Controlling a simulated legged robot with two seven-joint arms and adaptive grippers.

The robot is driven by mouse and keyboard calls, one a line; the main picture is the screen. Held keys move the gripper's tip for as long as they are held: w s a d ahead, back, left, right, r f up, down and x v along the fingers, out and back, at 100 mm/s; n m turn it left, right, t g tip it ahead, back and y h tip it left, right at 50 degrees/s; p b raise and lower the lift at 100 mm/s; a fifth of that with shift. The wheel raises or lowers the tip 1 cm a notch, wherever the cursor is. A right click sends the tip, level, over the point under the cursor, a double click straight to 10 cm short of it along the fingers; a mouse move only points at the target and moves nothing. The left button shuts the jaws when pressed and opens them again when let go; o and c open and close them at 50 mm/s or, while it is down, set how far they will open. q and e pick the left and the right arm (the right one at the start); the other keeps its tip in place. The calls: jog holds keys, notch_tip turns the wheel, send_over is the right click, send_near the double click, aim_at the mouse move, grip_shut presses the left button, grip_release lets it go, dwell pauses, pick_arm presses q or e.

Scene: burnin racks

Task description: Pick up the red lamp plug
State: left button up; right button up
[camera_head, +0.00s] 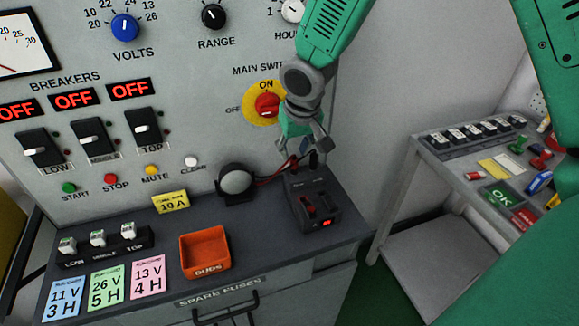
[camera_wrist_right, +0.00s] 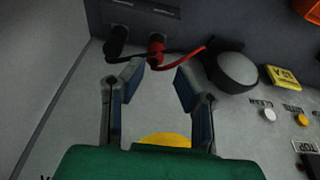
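The red lamp plug (camera_wrist_right: 155,50) stands in the black box (camera_head: 318,222), beside a black plug (camera_wrist_right: 118,40). In the head view the red plug (camera_head: 293,163) is partly hidden by my gripper. A red lead runs from it toward the round grey lamp (camera_head: 236,180), which also shows in the wrist view (camera_wrist_right: 237,71). The red plug is just past the fingertips, nearer the left finger. My left gripper is not in view.
The upright panel with the red main switch (camera_head: 267,105) is close behind my gripper. An orange duds tray (camera_head: 205,254) and a yellow card (camera_head: 170,201) are on the bench to the left. A side table (camera_head: 424,170) with blocks stands at right.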

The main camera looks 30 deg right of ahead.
aim_at(295, 158)
jog(key=f, duration=0.1)
jog(key=w+d+f, duration=0.1)
jog(key=f, duration=0.3)
jog(key=shift+w+d, duration=0.3)
jog(key=shift+d, duration=0.05)
jog(key=shift+s+a+r, duration=0.1)
jog(key=shift+a+r, duration=0.05)
jog(key=shift+a, duration=0.25)
jog(key=shift+a+r, duration=0.1)
jog(key=shift+a, duration=0.2)
grip_shut()
jog(key=shift+d, duration=0.3)
jog(key=shift+d+r, duration=0.1)
jog(key=shift+r, duration=0.1)
notch_tip(295, 158, up, 10)
jog(key=shift+f, duration=0.25)
